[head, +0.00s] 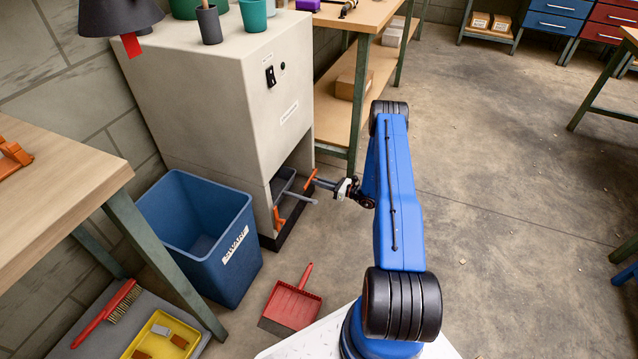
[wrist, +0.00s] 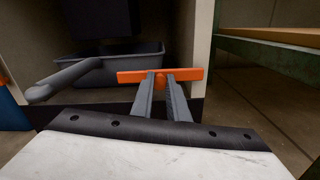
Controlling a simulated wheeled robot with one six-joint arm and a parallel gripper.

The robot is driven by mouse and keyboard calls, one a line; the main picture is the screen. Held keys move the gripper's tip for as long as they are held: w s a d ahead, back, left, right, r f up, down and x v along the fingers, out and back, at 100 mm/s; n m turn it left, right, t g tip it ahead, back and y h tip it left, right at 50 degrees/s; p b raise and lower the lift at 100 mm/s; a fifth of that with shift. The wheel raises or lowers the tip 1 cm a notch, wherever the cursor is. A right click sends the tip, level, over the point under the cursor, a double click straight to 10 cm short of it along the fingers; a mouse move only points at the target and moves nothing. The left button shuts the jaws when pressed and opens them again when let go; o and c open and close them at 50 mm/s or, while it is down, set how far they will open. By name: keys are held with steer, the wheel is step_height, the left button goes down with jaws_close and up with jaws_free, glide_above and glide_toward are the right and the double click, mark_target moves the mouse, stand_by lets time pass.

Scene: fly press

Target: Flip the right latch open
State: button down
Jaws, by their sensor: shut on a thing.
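The right latch (head: 309,181) is an orange bar at the right side of the low opening in the pale cabinet. In the wrist view the latch (wrist: 131,76) lies level, reaching across the front of the grey drawer (wrist: 112,68). My gripper (wrist: 164,80) is shut on the latch's small orange knob near the middle of the bar. The head view shows my gripper (head: 318,183) reaching in from the right. The left latch (head: 278,218) is orange too and stands roughly upright on the left post. The fingertips hide part of the knob.
The drawer's grey handle (wrist: 58,84) sticks out left of my gripper. A blue waste bin (head: 195,235) stands left of the cabinet (head: 215,100). A red dustpan (head: 290,305) lies on the floor in front. A workbench (head: 360,100) stands close behind right.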

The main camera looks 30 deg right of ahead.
steer(key=w+d+r+m, duration=0.4)
steer(key=d+r+m, duration=0.2)
steer(key=m, duration=1.1)
steer(key=shift+w+r+m, duration=0.25)
steer(key=shift+r+m, duration=0.15)
steer(key=shift+r, duration=0.3)
steer(key=shift+d, duration=0.15)
steer(key=c, duration=1.7)
jaws_free()
steer(key=v, duration=1.7)
steer(key=shift+s+d, duration=0.15)
